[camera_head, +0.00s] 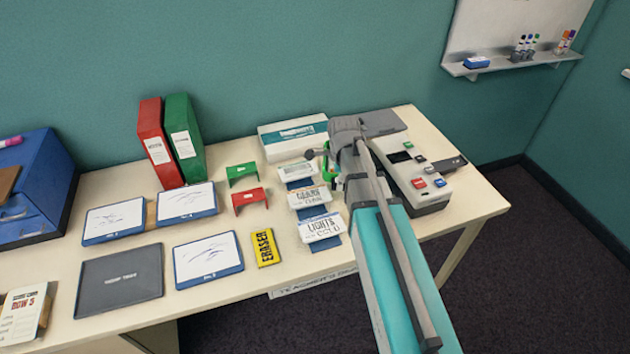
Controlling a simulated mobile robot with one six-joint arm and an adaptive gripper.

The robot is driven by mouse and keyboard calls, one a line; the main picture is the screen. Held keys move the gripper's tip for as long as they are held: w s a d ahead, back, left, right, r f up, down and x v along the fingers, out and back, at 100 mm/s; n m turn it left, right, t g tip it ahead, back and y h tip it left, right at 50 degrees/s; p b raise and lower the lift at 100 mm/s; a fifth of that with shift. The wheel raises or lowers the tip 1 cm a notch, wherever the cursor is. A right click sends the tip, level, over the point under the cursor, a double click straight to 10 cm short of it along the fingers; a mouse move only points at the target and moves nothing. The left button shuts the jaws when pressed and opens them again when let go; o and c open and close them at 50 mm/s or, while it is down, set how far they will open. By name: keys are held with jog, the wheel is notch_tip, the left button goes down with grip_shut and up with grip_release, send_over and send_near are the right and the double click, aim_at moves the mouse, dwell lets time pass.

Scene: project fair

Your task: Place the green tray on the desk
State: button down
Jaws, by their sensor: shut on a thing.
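My gripper (318,155) is over the back right part of the desk (400,240), mostly hidden behind my own arm. It is shut on a green object (327,174); only green edges of it show, so I cannot tell its full shape or whether it touches the desk. A small green tray-like piece (242,174) stands on the desk to the left of my gripper, with a red one (250,200) in front of it.
Red (155,145) and green (185,140) binders stand at the back. Framed whiteboards (208,260), a dark tray (120,280), an eraser (265,248), label cards (318,228), a white box (293,137) and a button device (410,180) crowd the desk.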

jog(key=w+f+b, duration=0.1)
jog(key=w, duration=0.1)
jog(key=w+d+f+b, duration=0.1)
jog(key=w, duration=0.2)
jog(key=w+d+f+b, duration=0.1)
jog(key=w+f+b, duration=0.1)
jog(key=w, duration=0.1)
jog(key=shift+w+d, duration=0.1)
jog(key=shift+w, duration=0.15)
jog(key=w+f+b, duration=0.1)
jog(key=f+b, duration=0.1)
jog(key=w+d+f+b, duration=0.1)
jog(key=w+f+b, duration=0.1)
jog(key=shift+w, duration=0.1)
jog(key=shift+w+d+f+b, duration=0.1)
jog(key=shift+w+f+b, duration=0.3)
jog(key=shift+w+f, duration=0.1)
jog(key=shift+w+d+f+b, duration=0.1)
jog(key=shift+w+f+b, duration=0.35)
jog(key=shift+f+b, duration=0.25)
jog(key=shift+s+f+b, duration=0.1)
jog(key=shift+f+b, duration=1.2)
jog(key=shift+b, duration=0.05)
jog(key=shift+c, duration=2)
grip_release()
